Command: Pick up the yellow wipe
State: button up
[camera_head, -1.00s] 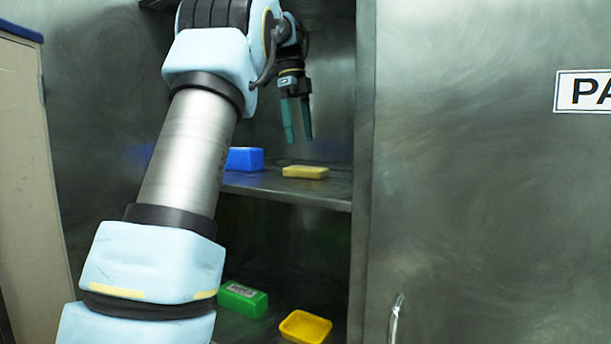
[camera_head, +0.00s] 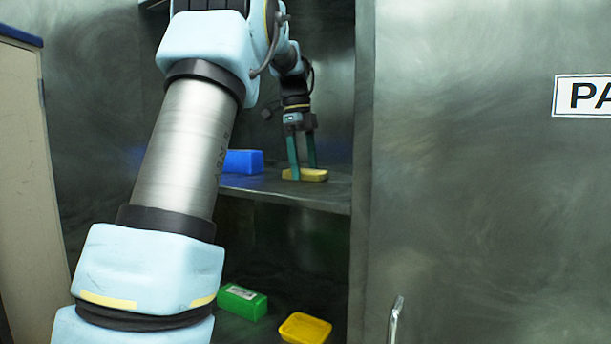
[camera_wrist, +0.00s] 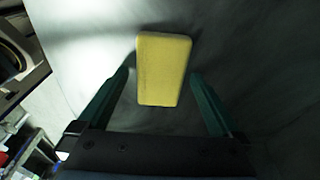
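The yellow wipe (camera_head: 312,175) is a flat block lying on the upper shelf of the metal cabinet, near the shelf's front right. It also shows in the wrist view (camera_wrist: 163,68), lying between and slightly beyond my fingertips. My gripper (camera_head: 304,172) points down over the wipe with its green fingers apart. In the head view the fingertips overlap the wipe. In the wrist view my gripper (camera_wrist: 158,78) shows a gap on each side of the wipe, so it is open and not closed on it. Whether a fingertip touches the wipe cannot be told.
A blue box (camera_head: 244,162) sits on the same upper shelf (camera_head: 270,187), left of the wipe. A green box (camera_head: 242,301) and a yellow tray (camera_head: 305,329) are on the lower level. The cabinet's right panel (camera_head: 480,190) stands close to the right of the wipe.

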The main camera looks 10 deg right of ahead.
aim_at(305, 170)
jog(key=c, duration=1.3)
jog(key=shift+r, duration=0.1)
notch_tip(305, 170, up, 10)
jog(key=shift+f, duration=0.1)
jog(key=o, duration=0.7)
jog(key=c, duration=0.5)
jog(key=shift+c, duration=0.2)
